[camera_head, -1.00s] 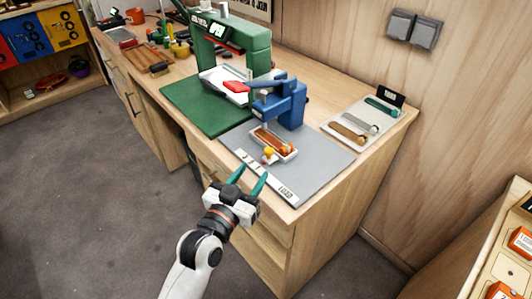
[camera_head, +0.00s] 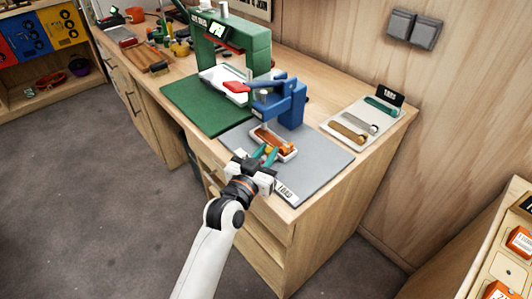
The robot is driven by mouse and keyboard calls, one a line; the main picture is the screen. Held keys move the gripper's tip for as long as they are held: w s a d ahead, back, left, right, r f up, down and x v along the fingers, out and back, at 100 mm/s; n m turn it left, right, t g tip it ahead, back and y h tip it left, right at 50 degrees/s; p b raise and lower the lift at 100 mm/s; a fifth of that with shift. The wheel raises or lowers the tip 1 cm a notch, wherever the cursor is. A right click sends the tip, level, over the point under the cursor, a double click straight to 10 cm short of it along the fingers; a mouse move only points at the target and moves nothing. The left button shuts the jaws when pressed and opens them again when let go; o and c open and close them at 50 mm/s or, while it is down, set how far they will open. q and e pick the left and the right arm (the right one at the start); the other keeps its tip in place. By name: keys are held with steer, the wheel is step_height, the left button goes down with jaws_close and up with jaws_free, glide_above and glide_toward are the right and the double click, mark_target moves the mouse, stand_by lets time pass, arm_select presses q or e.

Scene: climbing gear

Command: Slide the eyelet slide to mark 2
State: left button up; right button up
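The eyelet slide (camera_head: 274,139) is an orange-brown piece in a pale tray on the grey mat, in front of the blue press (camera_head: 288,104). My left gripper (camera_head: 265,154) has its teal fingertips at the near end of the slide, where its yellow knob is mostly hidden. I cannot tell whether the fingers are closed on the knob. A white strip with marks (camera_head: 286,192) lies along the mat's front edge; my gripper covers much of it, and I cannot read mark 2. My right gripper is not in view.
A green press (camera_head: 255,48) with a white tray and red part stands behind on a green mat (camera_head: 190,105). A pale board (camera_head: 372,113) with several strap-like pieces lies at the right. The grey mat (camera_head: 325,158) is clear on its right side.

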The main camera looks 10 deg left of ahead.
arm_select(q)
jaws_close()
steer(key=shift+w+a+r, duration=0.1)
steer(key=shift+w+a, duration=0.6)
steer(key=shift+a, duration=0.2)
steer(key=shift+w+a, duration=0.1)
steer(key=shift+a, duration=0.05)
steer(key=o, duration=0.7)
jaws_free()
steer(key=shift+c, duration=0.2)
steer(key=v, duration=1.2)
